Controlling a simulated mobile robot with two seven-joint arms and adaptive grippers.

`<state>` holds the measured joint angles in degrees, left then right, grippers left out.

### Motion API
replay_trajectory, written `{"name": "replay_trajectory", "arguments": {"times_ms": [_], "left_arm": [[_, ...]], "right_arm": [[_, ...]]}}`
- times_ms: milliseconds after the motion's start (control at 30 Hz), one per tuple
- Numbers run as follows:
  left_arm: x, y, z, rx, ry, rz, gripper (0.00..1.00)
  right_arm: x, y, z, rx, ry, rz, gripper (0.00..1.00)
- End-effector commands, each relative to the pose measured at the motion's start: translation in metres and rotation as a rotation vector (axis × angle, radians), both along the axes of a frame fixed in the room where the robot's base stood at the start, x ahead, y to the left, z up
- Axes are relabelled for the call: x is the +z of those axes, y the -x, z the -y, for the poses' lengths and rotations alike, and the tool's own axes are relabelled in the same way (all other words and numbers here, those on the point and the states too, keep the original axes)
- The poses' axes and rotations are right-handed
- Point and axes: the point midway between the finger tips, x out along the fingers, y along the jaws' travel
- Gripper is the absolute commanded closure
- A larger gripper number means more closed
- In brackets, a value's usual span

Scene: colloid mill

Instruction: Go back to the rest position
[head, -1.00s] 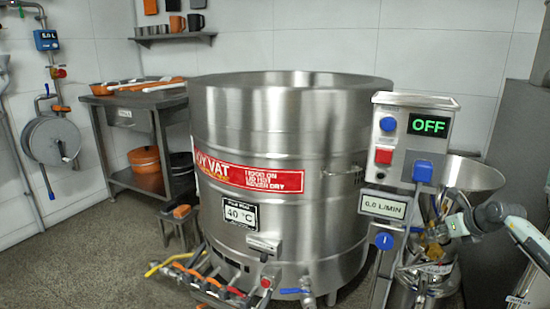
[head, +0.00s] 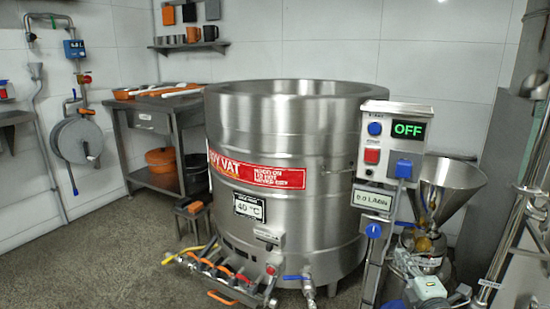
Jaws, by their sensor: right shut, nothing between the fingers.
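My right gripper (head: 430,287) shows small at the lower right, low in front of the colloid mill's metal body (head: 425,243). It is shut and empty, and its fingers are hard to make out against the metal parts. It is below the control box (head: 389,148) and apart from the box's buttons. The box's green display reads OFF and the flow plate (head: 373,200) below it reads about 0.0 L/min. My left gripper is not in view.
A large steel vat (head: 290,130) fills the middle, with valves and a pipe manifold (head: 228,276) at its foot. A steel hopper (head: 446,185) and upright pipes (head: 515,220) crowd the right. A side table (head: 155,108) and hose reel (head: 78,139) stand left. The floor (head: 95,265) at lower left is clear.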

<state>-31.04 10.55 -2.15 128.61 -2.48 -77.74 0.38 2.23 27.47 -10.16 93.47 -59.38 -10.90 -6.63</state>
Motion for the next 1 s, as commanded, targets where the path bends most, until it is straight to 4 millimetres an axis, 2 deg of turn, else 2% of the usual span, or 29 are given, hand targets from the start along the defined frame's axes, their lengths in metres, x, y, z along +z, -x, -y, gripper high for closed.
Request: {"name": "replay_trajectory", "arguments": {"times_ms": [33,100,167,233,300,400,533,600,700,1000], "left_arm": [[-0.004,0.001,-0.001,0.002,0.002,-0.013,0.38],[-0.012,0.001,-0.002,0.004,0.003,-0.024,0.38],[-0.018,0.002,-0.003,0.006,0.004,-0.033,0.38],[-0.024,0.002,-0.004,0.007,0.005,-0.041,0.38],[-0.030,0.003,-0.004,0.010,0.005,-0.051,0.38],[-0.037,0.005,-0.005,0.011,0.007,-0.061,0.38],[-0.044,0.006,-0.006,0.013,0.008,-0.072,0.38],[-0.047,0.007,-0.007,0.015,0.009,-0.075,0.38],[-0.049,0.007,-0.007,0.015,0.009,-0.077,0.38],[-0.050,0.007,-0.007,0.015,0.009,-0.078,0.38]], "right_arm": [[-0.027,0.031,0.010,-0.127,-0.196,-0.070,1.00],[-0.063,0.067,0.023,-0.285,-0.405,-0.164,1.00],[-0.094,0.101,0.028,-0.404,-0.550,-0.252,1.00],[-0.129,0.142,0.026,-0.531,-0.698,-0.362,1.00],[-0.160,0.185,0.019,-0.648,-0.822,-0.475,1.00],[-0.193,0.245,0.000,-0.791,-0.968,-0.634,1.00],[-0.216,0.306,-0.027,-0.923,-1.093,-0.806,1.00],[-0.222,0.328,-0.039,-0.968,-1.134,-0.870,1.00],[-0.226,0.347,-0.048,-1.005,-1.166,-0.927,1.00],[-0.227,0.352,-0.051,-1.014,-1.173,-0.941,1.00]]}}
